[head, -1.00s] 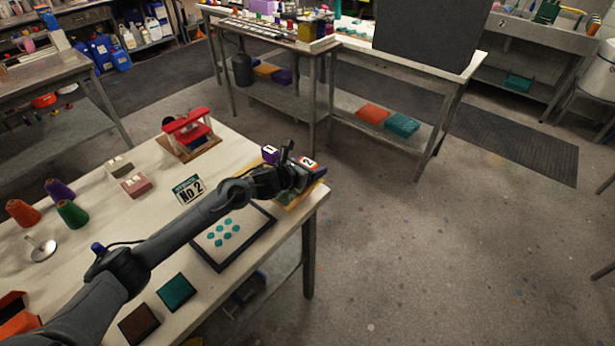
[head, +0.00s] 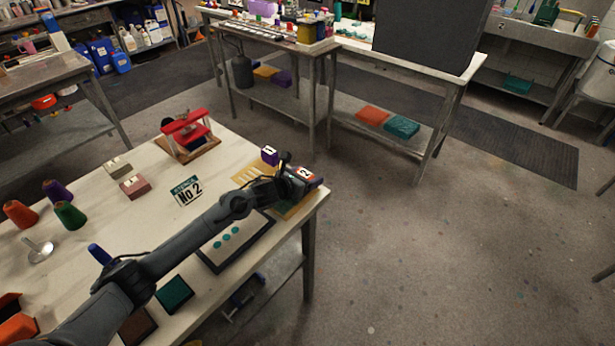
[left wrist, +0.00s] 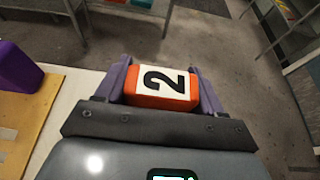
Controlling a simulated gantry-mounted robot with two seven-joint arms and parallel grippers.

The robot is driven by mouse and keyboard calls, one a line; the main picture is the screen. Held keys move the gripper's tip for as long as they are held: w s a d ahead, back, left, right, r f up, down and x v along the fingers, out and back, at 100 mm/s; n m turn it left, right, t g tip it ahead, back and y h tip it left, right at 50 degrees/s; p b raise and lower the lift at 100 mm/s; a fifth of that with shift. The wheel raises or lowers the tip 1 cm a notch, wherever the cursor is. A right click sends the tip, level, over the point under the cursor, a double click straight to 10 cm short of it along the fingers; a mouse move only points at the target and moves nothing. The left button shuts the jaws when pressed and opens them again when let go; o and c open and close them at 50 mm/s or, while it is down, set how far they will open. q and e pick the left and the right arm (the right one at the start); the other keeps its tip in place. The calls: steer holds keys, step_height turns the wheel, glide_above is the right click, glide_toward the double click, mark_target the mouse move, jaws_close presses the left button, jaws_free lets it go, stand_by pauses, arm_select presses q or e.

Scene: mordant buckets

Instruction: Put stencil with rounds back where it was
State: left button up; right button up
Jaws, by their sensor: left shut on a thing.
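My left gripper (head: 292,178) is shut on an orange block marked 2 (left wrist: 162,85), at the far right corner of the table; the block also shows in the head view (head: 306,173). A yellow board (head: 290,207) partly shows below the gripper; whether it is joined to the block, and its cut-outs, I cannot tell. A yellow stencil with slots (head: 250,173) lies left of the gripper, with a purple block marked 1 (head: 269,155) at its far end. A dark-framed sheet with teal rounds (head: 228,237) lies partly behind my left arm. My right gripper is not in view.
A sign reading No 2 (head: 187,191) and a red press (head: 186,133) stand on the table. Teal (head: 174,293) and brown (head: 138,325) pads lie at the near edge. Beyond the table's right edge is open floor.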

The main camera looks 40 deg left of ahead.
arm_select(q)
steer(key=o, duration=1)
steer(key=shift+f, duration=0.1)
steer(key=shift+o, duration=0.2)
steer(key=shift+s+r, duration=0.15)
steer(key=shift+r, duration=0.1)
step_height(320, 180, up, 4)
steer(key=p, duration=0.2)
glide_above(283, 204)
steer(key=shift+w+r, duration=0.15)
steer(key=shift+w, duration=0.05)
steer(key=shift+s+r, duration=0.1)
steer(key=shift+s, duration=0.05)
